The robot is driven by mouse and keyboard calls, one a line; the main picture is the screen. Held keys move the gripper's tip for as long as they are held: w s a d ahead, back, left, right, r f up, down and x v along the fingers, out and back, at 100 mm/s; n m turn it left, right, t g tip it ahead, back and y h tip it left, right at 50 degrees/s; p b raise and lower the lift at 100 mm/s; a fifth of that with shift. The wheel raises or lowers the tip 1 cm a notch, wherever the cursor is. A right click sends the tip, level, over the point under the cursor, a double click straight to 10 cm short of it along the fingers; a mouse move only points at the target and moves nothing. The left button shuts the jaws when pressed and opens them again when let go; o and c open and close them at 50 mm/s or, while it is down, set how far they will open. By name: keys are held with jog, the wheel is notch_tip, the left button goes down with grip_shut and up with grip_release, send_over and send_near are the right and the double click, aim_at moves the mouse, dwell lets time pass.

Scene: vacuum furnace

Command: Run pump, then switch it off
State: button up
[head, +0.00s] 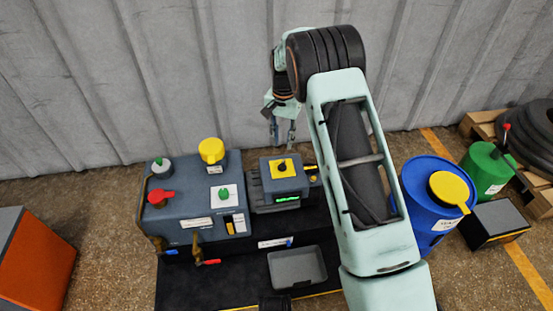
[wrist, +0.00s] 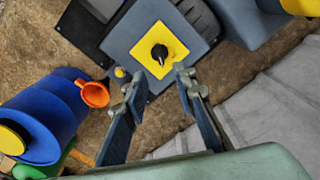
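A dark grey unit (head: 266,200) carries a grey switch box with a yellow plate and a black rotary knob (head: 283,165). A lit green display (head: 287,198) shows on its front. The knob also appears in the wrist view (wrist: 160,53), with its pale mark pointing toward my gripper. My gripper (head: 282,143) is above and behind the box in the head view. In the wrist view my gripper (wrist: 160,83) is open and empty, its fingers either side of the yellow plate's lower part. Contact with the box cannot be told.
Left of the unit stands a larger blue-grey machine (head: 190,220) with red, yellow and green knobs. A grey tray (head: 297,267) lies in front. A blue drum (head: 417,182) and a green can (head: 487,166) stand right. A corrugated wall (head: 200,70) runs behind.

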aim_at(282, 164)
notch_tip(282, 164, down, 10)
jog(key=b, duration=0.3)
jog(key=shift+f, duration=0.25)
grip_shut()
